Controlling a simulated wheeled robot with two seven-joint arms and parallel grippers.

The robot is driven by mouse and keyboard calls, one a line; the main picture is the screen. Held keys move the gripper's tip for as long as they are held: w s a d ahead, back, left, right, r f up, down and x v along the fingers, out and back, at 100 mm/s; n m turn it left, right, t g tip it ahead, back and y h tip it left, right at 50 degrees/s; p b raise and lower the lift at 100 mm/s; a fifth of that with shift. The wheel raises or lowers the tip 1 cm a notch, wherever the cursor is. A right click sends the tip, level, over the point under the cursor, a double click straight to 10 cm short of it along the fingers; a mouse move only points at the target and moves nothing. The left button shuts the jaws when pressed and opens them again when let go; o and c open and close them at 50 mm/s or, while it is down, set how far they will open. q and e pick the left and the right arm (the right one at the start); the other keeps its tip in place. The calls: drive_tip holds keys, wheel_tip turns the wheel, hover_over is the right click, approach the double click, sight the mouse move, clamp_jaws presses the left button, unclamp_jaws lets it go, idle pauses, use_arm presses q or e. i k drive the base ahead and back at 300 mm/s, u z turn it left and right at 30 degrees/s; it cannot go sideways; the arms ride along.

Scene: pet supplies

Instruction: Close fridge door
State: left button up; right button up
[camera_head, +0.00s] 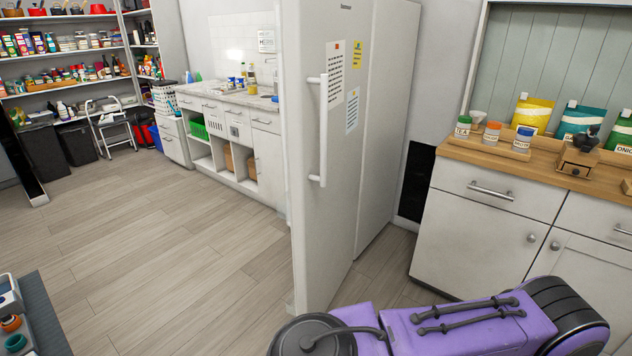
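The white fridge door (330,215) stands in the middle of the head view, swung open towards me. Its outer face is turned to me and runs nearly in line with the fridge's side wall (390,130) behind it. A long white vertical handle (323,130) is on the door, near its free left edge. Several paper notes (352,75) are stuck on the door's upper part. The inside of the fridge is hidden behind the door. A purple arm of mine crosses the lower right, near the door's bottom. Neither of my grippers shows.
A white cabinet (475,238) with a wooden top, jars and bags stands right of the fridge. A counter (235,100) and stocked shelves (60,55) are at the back left. The wooden floor (170,250) left of the door is clear. A dark-topped surface (40,320) is at lower left.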

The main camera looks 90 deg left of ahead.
sight(325, 47)
drive_tip(key=u, duration=2.6)
drive_tip(key=i, duration=1.65)
drive_tip(key=u, duration=1.1)
drive_tip(key=k, duration=0.55)
drive_tip(key=z, duration=0.15)
